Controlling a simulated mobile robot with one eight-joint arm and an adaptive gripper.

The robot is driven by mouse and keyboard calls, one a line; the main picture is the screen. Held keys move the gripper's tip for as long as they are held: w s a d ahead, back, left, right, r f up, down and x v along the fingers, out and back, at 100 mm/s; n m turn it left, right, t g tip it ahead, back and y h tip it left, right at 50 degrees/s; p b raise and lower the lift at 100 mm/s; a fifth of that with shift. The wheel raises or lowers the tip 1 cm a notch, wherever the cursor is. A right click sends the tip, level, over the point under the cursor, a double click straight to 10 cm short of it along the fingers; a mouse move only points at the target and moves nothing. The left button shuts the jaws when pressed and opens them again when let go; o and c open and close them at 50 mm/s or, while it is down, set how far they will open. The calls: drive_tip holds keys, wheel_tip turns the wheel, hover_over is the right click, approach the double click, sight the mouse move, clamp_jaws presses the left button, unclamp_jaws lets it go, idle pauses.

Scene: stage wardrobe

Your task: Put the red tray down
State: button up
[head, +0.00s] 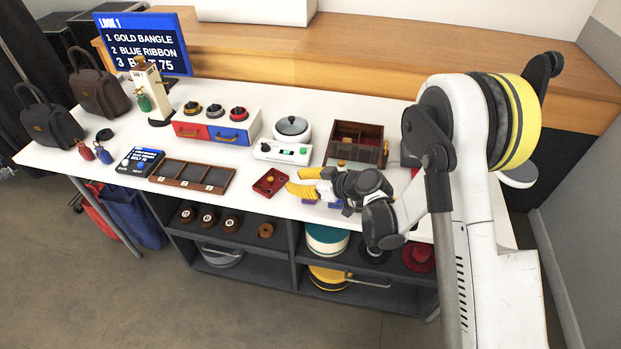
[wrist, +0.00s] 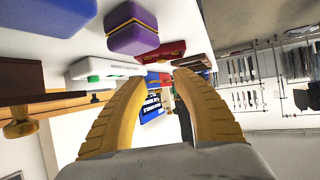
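The small red tray (head: 270,181) lies on the white table near its front edge, right of the brown compartment tray. Something small sits inside it, too small to name. My gripper (head: 294,184) is just right of the tray, low over the table, with its yellow fingers pointing at it. In the wrist view, which is upside down, the fingers (wrist: 161,78) stand apart with nothing between them. The red tray (wrist: 165,51) shows past the fingertips there, and I see no hold on it.
A purple box (wrist: 132,30) is close beside my fingers. The white scale (head: 283,152) and an open wooden box (head: 357,137) stand behind. The compartment tray (head: 193,175) is to the left. Shelves with hats (head: 327,240) are below the table edge.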

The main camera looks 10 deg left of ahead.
drive_tip(key=s+d+r+m+h, duration=0.2)
drive_tip(key=s+d+r+m, duration=0.1)
drive_tip(key=d+r, duration=0.45)
drive_tip(key=s+d+r+m+h, duration=0.3)
drive_tip(key=d+r, duration=0.3)
drive_tip(key=r, duration=0.2)
drive_tip(key=s+d+r+m+h, duration=0.2)
drive_tip(key=s+d+m+h, duration=0.1)
drive_tip(key=s+d, duration=0.6)
drive_tip(key=s+d+r+m+t+h, duration=0.1)
drive_tip(key=s+d+r+m+h, duration=0.2)
drive_tip(key=s+d, duration=0.6)
drive_tip(key=shift+s+m, duration=0.4)
drive_tip(key=shift+s, duration=0.4)
